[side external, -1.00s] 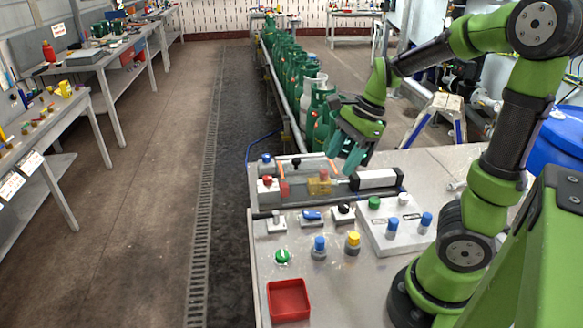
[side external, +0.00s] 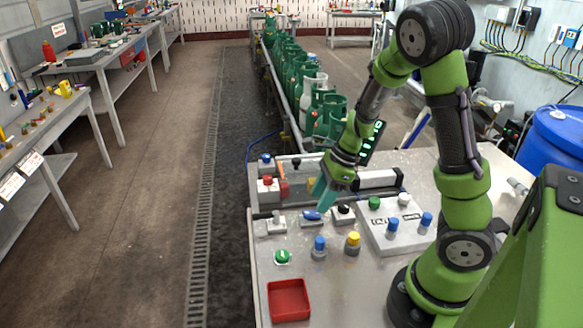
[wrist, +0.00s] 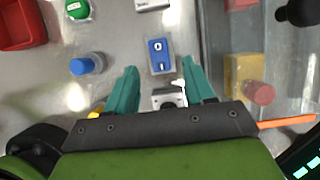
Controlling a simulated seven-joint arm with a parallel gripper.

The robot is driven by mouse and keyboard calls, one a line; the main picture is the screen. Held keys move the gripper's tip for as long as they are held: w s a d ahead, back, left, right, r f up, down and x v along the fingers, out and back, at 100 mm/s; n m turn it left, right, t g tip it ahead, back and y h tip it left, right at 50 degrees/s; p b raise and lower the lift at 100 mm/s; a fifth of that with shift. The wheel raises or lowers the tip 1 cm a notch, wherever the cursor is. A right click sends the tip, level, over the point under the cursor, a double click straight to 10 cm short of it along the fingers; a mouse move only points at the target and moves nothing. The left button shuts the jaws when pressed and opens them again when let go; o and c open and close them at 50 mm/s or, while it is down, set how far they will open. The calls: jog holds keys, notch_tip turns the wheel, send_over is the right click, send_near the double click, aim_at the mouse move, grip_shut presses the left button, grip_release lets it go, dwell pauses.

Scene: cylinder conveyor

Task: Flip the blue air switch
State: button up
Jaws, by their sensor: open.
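The blue air switch (side external: 312,215) is a small blue rocker on a grey base on the bench. In the wrist view its blue face (wrist: 160,55) shows white marks. My gripper (side external: 332,206) is over the bench beside the switch, its teal fingers pointing down and slanted. In the wrist view my gripper (wrist: 159,70) is open and empty, and the switch appears between and just beyond the fingertips. I cannot tell whether a finger touches it. A grey block with a light lever (wrist: 170,97) shows between the fingers.
A black-knobbed switch (side external: 343,211) and a white-topped switch (side external: 276,224) flank the blue one. Blue (side external: 319,245) and yellow (side external: 353,240) buttons stand in front. A clear-covered cylinder unit (side external: 378,179) lies behind. A red tray (side external: 288,299) is at the front.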

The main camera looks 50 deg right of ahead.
aim_at(312, 213)
jog(key=shift+x, duration=2)
jog(key=shift+c, duration=0.3)
